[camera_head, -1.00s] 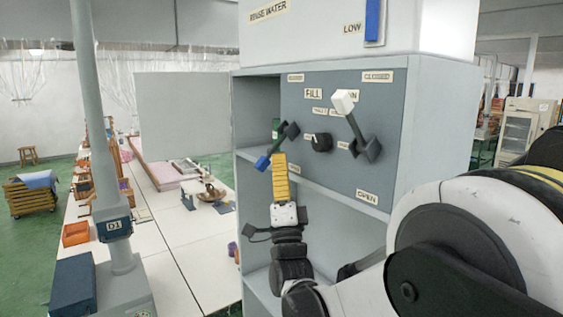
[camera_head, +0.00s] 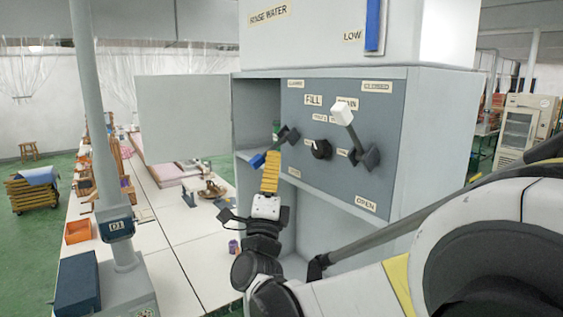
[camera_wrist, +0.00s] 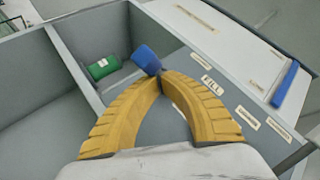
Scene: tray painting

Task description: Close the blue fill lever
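The blue fill lever (camera_head: 257,160) is a dark arm with a blue end on the grey panel under the FILL label. It slants down and left from its pivot, and its blue end also shows in the wrist view (camera_wrist: 146,60). My gripper (camera_head: 272,154) has yellow fingers and comes up from below, its tips against or very near the lever's blue end. In the wrist view the fingertips (camera_wrist: 162,76) come together just below the blue end. I cannot tell whether the lever is pinched between them.
A white-ended drain lever (camera_head: 343,117) and a black knob (camera_head: 320,149) are to the right on the panel. A green cylinder (camera_wrist: 102,67) lies in the compartment beside the panel. Cabinet walls stand close around my gripper. A blue strip (camera_head: 374,25) is above.

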